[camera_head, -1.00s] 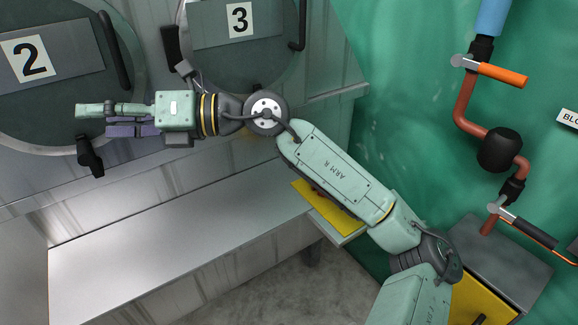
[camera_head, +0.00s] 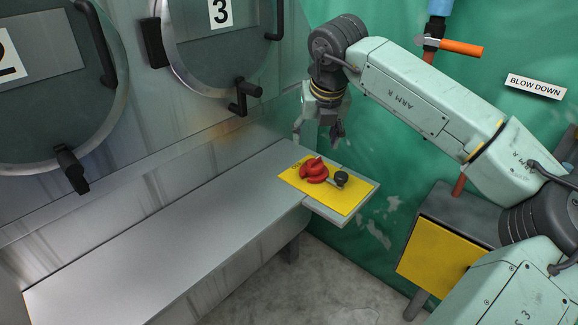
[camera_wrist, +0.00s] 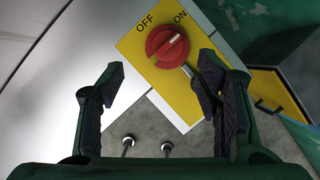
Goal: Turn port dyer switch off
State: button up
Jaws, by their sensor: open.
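The dyer switch is a red rotary knob (camera_head: 313,171) on a yellow plate (camera_head: 345,202) at the right end of the grey bench. In the wrist view the red knob (camera_wrist: 167,46) lies ahead between the fingers, with OFF and ON printed above it on the yellow plate (camera_wrist: 134,47). The knob's pale mark points toward ON. A dark-ended lever (camera_head: 341,178) sits beside the knob. My gripper (camera_head: 318,132) is open, pointing down above and behind the plate. In the wrist view my gripper (camera_wrist: 161,95) is open and empty, apart from the knob.
The grey bench (camera_head: 170,235) runs along the drum doors and is bare. Door 3's handle (camera_head: 243,95) sticks out left of my gripper. A green wall stands behind. A grey box with a yellow front (camera_head: 440,255) and the orange-handled pipe valve (camera_head: 460,47) are at right.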

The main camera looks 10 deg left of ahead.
aim_at(315, 161)
jog(key=shift+h, duration=0.3)
jog(key=p+x, duration=0.1)
jog(key=x, duration=0.2)
jog(key=p+x, duration=0.1)
jog(key=x, duration=0.3)
jog(key=p+x, duration=0.1)
jog(key=x, duration=0.2)
jog(key=shift+d+f, duration=0.25)
jog(key=shift+d, duration=0.05)
jog(key=shift+c, duration=0.3)
jog(key=c, duration=1.1)
